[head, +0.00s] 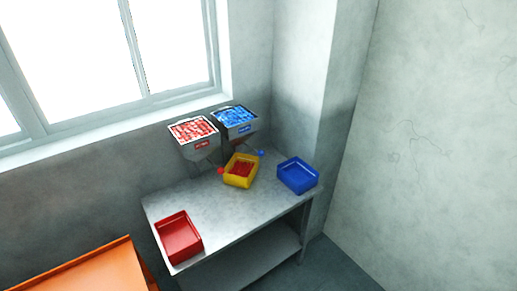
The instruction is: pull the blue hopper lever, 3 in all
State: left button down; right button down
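Two hoppers stand at the back of the grey table. The blue hopper (235,118) is on the right and is filled with blue pieces. Its lever, with a blue knob (261,153), sticks out low at its front right. The red hopper (193,131) is on the left, filled with red pieces, and its lever has a red knob (221,171). A yellow bin (240,172) sits in front of the hoppers with red pieces in it. I see no blue pieces in the yellow bin. Neither of my grippers is in view.
The grey table (205,213) has a lower shelf. An empty-looking red bin (179,238) is at its front left and an empty-looking blue bin (298,175) at its right end. An orange surface (95,272) is at lower left. The tabletop's middle is clear.

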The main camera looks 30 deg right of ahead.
aim_at(261, 153)
jog(key=z, duration=0.95)
